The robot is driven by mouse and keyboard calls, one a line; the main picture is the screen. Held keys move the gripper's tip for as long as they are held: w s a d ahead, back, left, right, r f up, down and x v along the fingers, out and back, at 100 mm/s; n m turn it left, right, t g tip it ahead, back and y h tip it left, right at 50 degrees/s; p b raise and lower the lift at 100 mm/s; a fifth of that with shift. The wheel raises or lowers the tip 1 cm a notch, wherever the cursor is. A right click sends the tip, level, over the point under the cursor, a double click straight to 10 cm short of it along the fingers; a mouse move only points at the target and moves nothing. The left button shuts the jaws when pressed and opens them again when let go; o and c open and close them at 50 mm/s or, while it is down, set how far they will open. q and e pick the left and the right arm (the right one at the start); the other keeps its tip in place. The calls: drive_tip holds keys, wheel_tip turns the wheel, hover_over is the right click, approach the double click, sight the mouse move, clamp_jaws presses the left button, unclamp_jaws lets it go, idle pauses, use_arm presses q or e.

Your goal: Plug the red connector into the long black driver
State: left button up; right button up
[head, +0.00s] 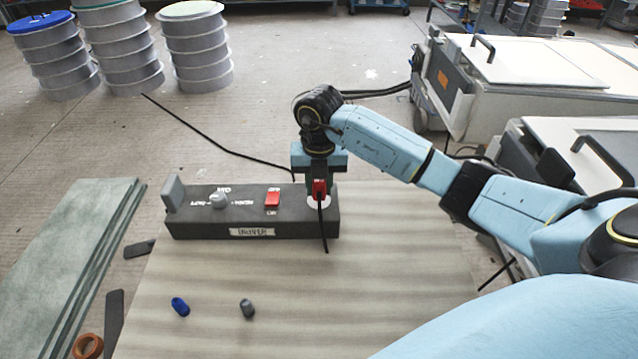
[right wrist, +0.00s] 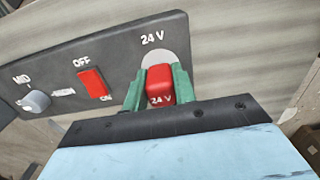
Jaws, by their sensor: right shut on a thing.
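The long black driver (head: 200,228) lies on the board in the head view, with a grey knob (head: 218,200), a red switch (head: 272,199) and a pale round spot at its right end. In the right wrist view, the driver (right wrist: 120,68) shows a "24 V" label beside this pale round spot (right wrist: 152,58). My right gripper (head: 319,188) is shut on the red connector (right wrist: 160,84), also marked "24 V". The connector is at the pale spot; I cannot tell whether it is seated. A black cable hangs from it in the head view. My left gripper is not in view.
A blue cap (head: 180,306) and a grey cap (head: 247,308) lie on the board (head: 380,290) in front of the driver. Greenish sheets (head: 70,250) lie at the left, with a brown ring (head: 88,346) nearby. The board's right part is clear.

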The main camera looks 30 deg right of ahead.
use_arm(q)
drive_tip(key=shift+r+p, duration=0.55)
use_arm(e)
drive_tip(key=shift+w, duration=0.1)
idle(1.3)
use_arm(q)
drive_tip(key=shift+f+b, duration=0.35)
drive_tip(key=shift+b, duration=0.05)
use_arm(e)
drive_tip(key=shift+f, duration=0.65)
drive_tip(key=o, duration=1)
wheel_tip(320, 180, up, 12)
drive_tip(key=shift+r+p, duration=0.1)
drive_tip(key=shift+p, duration=1.1)
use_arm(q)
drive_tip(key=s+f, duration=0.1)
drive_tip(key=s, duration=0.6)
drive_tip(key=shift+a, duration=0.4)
use_arm(e)
drive_tip(key=shift+r, duration=0.65)
